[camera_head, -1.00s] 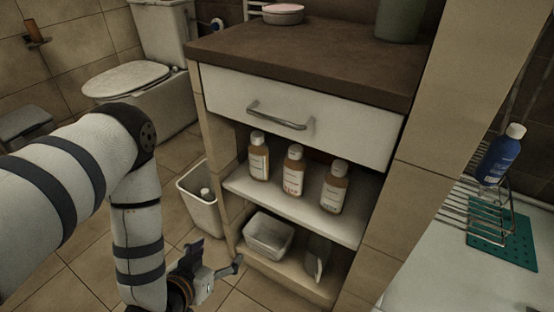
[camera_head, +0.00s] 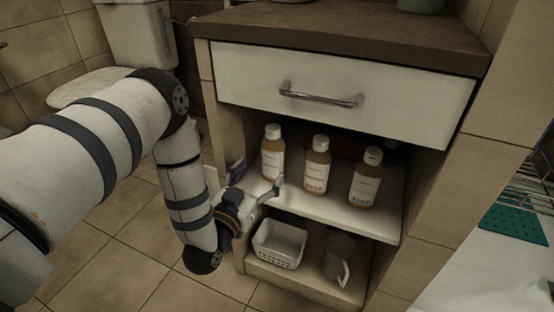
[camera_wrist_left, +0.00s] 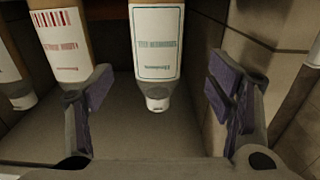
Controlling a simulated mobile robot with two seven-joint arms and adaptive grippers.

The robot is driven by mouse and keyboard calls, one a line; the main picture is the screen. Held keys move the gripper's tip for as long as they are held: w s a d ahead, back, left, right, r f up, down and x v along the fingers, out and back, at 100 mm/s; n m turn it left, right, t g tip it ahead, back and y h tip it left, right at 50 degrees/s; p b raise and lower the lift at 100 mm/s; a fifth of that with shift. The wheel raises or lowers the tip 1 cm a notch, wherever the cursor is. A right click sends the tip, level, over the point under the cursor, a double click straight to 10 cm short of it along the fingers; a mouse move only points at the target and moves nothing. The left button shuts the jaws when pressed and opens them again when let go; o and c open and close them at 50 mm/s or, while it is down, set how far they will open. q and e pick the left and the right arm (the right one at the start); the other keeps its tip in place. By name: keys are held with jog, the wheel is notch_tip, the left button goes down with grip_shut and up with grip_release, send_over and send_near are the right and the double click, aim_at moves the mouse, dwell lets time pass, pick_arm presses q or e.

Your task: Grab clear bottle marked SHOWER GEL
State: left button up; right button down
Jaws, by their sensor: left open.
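Three amber bottles with white caps and white labels stand upright on the cabinet's upper shelf: a left bottle (camera_head: 272,158), a middle bottle (camera_head: 316,170) with red print and a right bottle (camera_head: 365,182). My left gripper (camera_head: 258,178) is open in front of the left bottle, at the shelf's front edge. In the left wrist view the left bottle (camera_wrist_left: 156,45) appears upside down, with a teal-framed label, between the open fingers and untouched. The red-print bottle (camera_wrist_left: 62,42) is beside it. I cannot clearly read SHOWER GEL on any label. My right gripper is out of view.
The shelf (camera_head: 330,208) has a lower shelf beneath it with a white basket (camera_head: 279,244) and a grey container (camera_head: 338,262). A closed drawer (camera_head: 400,106) is above. The cabinet's left side panel stands close to my gripper.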

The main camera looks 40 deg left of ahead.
aim_at(270, 161)
pick_arm(q)
jog(key=b+x, duration=0.2)
jog(key=x, duration=0.5)
jog(key=shift+w+d+f, duration=0.1)
jog(key=shift+d+f, duration=0.05)
jog(key=shift+w, duration=0.4)
jog(key=c, duration=1.4)
